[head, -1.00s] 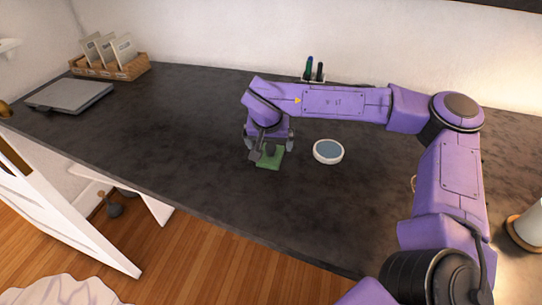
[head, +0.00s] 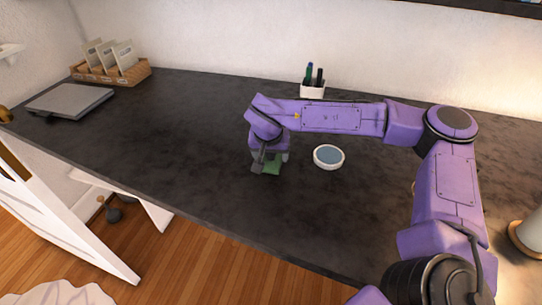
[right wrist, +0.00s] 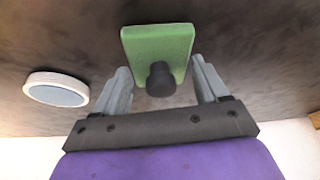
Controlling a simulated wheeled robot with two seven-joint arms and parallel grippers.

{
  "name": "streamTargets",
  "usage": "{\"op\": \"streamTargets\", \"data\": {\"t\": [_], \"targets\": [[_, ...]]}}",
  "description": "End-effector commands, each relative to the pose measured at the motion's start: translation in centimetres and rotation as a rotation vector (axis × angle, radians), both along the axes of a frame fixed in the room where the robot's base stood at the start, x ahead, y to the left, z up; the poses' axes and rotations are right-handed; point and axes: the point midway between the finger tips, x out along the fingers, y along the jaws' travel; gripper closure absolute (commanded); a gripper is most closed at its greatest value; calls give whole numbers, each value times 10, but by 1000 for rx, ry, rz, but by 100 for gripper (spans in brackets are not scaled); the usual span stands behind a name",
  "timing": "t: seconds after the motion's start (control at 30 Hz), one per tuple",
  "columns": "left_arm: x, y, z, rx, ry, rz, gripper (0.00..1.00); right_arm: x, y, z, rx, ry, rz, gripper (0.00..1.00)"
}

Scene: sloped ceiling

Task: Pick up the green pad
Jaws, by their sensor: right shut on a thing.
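The green pad (head: 272,169) is on the dark counter, or just above it, near the middle of the head view, partly hidden by my right gripper. In the right wrist view the pad (right wrist: 160,45) is a green rectangular block with a black round knob on it. My right gripper (head: 270,164) points down over the pad and is shut on it; it also shows in the right wrist view (right wrist: 161,82), with one grey finger on each side of the knob. I cannot tell whether the pad touches the counter. My left gripper is not in view.
A round white dish with a blue-grey inside (head: 328,157) stands just right of the pad. A pen cup (head: 313,90) is at the wall. A grey flat device (head: 70,101) and a basket of packets (head: 112,72) are at the left. The counter left of the pad is clear.

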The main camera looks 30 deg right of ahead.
Motion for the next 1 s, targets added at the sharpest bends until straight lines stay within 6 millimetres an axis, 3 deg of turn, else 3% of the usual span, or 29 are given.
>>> {"op": "streamTargets", "data": {"t": [0.17,0.4,0.6,0.7,1.0], "targets": [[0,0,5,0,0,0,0,-1,1,34,-1,-8,2,57],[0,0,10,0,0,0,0,-58,21,94,-1,-9,3,57],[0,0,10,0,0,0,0,-107,38,115,-1,-6,2,57],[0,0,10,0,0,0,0,-122,43,121,-1,-5,2,57],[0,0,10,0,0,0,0,-132,47,125,0,-1,-1,57]]}}
